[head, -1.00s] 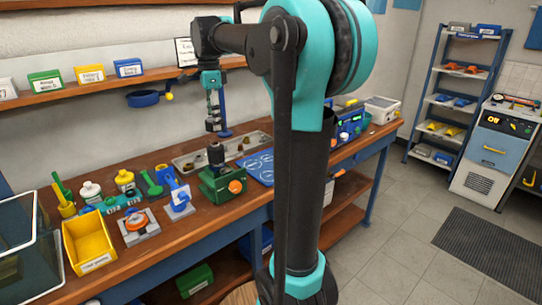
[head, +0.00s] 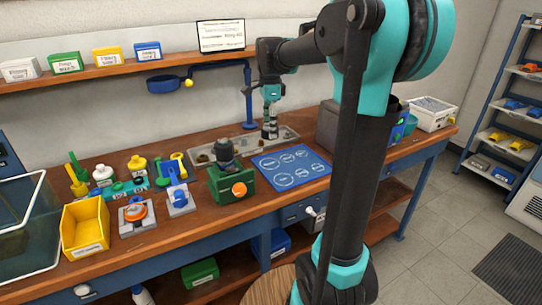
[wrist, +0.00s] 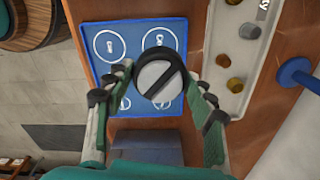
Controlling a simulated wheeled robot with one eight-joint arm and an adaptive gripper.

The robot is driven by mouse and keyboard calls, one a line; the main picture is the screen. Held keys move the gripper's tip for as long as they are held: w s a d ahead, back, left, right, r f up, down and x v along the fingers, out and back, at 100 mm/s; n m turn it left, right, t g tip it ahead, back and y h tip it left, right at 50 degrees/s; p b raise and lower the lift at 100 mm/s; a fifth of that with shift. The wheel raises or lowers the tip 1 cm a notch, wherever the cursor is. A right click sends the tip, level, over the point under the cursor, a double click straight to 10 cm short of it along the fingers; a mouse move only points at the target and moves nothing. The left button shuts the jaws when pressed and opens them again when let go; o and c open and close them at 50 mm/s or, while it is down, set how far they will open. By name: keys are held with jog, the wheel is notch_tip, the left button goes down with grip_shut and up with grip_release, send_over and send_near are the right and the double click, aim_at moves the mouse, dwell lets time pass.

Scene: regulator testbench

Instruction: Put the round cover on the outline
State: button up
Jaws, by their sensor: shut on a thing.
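My gripper (wrist: 159,72) is shut on a round cover (wrist: 152,72), grey with a dark bar across it, in the wrist view. The cover hangs between the fingertips and overlaps the edge of a blue mat (wrist: 93,29) that bears white round outlines with small inner markings. It partly hides the lower outlines. In the head view, my gripper (head: 269,131) is above the right part of the metal tray, just behind the blue mat (head: 312,158). The cover cannot be made out clearly there. The gap between cover and mat is hard to judge.
The metal tray (wrist: 217,60) holds several small round parts. A blue post (head: 248,95) rises behind the tray. Yellow bin (head: 86,228) at far left.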

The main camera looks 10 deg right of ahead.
aim_at(270, 164)
notch_tip(270, 164, down, 11)
jog(key=shift+a+f, duration=0.1)
jog(key=shift+f, duration=0.05)
dwell(0.4)
jog(key=shift+f, duration=0.15)
jog(key=o, duration=1.1)
jog(key=shift+o, duration=0.2)
notch_tip(270, 164, up, 12)
jog(key=shift+r, duration=0.15)
